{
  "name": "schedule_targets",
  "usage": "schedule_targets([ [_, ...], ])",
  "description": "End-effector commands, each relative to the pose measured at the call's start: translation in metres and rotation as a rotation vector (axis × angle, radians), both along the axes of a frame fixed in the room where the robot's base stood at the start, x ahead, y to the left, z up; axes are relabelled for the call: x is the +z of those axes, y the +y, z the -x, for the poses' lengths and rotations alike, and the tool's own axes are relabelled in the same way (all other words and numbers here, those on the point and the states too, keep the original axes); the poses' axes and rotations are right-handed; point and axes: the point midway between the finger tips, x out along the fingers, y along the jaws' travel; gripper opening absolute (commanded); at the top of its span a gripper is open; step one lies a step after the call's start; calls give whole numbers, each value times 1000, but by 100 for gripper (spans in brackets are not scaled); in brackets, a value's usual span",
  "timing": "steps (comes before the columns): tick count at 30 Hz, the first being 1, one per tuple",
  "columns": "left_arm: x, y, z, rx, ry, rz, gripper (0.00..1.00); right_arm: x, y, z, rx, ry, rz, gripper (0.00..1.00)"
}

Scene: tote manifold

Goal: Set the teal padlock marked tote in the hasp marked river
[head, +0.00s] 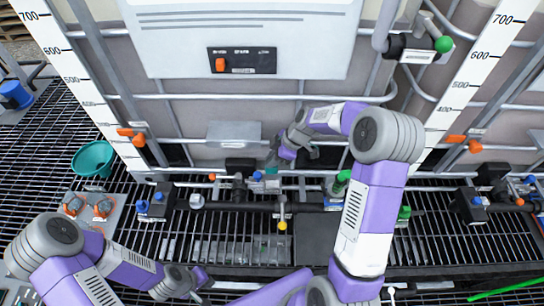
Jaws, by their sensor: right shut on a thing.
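My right gripper (272,158) reaches in from the right over the pipe manifold and is shut on a small teal thing (271,171), which looks like the teal padlock. The teal thing is at the manifold's middle, partly hidden by the gripper, so I cannot tell whether it touches anything there. Its marking is not readable. I cannot make out a hasp marked river; the small tags on the manifold are too small to read. My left gripper (203,280) is low at the front left over the dark grating, away from the manifold; its finger opening is unclear.
A black pipe manifold (225,207) with valves runs across the grating, below a large tote with a white panel (245,35). A teal bowl (93,158) and a grey plate with orange-topped fittings (88,208) are at left. A yellow-tipped valve (282,213) hangs at the middle.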

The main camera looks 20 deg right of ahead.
Motion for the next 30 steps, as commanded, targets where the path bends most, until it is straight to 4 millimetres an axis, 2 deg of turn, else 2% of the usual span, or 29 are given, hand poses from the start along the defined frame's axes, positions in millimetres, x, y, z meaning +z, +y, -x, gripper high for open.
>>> schedule_targets([
  [14, -15, 0, 0, 0, -1, 0, 0, -36, 0, 0, 0, 0, 0, 0],
  [30, -55, 0, 0, 0, -1, 0, 0, -70, 0, 0, 0, -1, 0, 0],
])
